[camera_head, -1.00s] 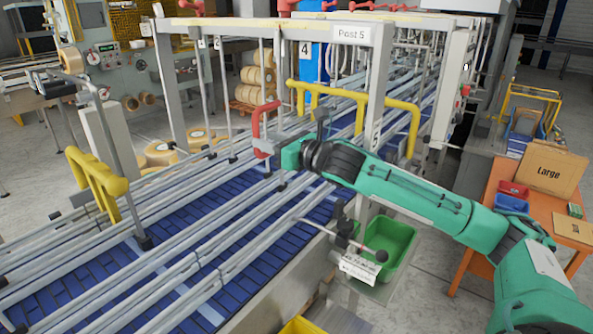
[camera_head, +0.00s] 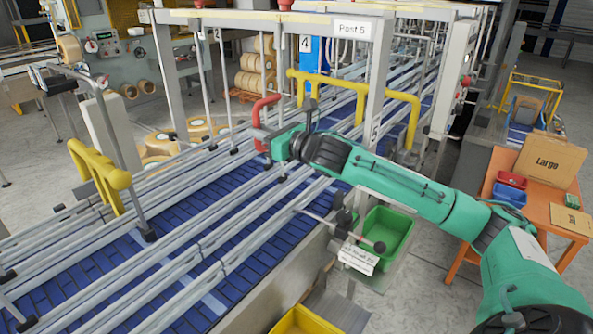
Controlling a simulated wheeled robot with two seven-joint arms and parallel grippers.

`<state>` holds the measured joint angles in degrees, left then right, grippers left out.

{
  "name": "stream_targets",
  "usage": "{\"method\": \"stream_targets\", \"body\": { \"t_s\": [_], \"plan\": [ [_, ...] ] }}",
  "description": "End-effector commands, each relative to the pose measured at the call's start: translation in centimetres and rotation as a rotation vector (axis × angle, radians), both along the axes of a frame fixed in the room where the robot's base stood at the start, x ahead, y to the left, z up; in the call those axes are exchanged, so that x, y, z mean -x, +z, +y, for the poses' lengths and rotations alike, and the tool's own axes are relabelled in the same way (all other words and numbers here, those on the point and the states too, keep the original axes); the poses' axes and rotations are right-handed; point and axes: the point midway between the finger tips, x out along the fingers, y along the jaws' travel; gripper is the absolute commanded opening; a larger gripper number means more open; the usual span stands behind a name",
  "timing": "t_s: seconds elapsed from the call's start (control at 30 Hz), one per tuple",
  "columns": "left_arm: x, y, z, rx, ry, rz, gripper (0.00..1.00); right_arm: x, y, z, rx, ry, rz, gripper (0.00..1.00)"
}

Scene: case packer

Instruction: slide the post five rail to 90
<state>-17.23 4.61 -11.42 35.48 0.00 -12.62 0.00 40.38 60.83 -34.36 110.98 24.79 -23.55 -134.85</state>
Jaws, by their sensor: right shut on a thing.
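The Post 5 sign (camera_head: 351,27) hangs on a grey gantry over the blue conveyor (camera_head: 208,291). Long silver guide rails (camera_head: 215,222) run along the conveyor. A red bent handle (camera_head: 259,119) stands over the rails below and left of the sign. My right gripper (camera_head: 271,145) reaches in from the right and is shut on the lower part of this red handle. Its fingertips are small and partly hidden. A lever with a dark knob (camera_head: 379,247) and a white label plate (camera_head: 357,259) sit at the conveyor's near side; the label is too small to read. My left gripper is not in view.
A yellow bent handle (camera_head: 412,125) and the gantry's near leg (camera_head: 378,85) stand just behind my right forearm. Another yellow handle (camera_head: 98,178) is at the left. An orange table (camera_head: 492,190) stands at the right.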

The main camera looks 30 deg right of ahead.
Motion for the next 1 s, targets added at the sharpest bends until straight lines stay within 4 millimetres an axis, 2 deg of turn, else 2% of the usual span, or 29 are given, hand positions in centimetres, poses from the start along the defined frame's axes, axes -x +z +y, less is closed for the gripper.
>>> {"method": "stream_targets", "body": {
  "t_s": [1.0],
  "plan": [
    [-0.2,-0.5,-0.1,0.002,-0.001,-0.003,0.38,1.4,-0.1,-0.6,0.0,-0.001,0.001,0.0]
  ]
}}
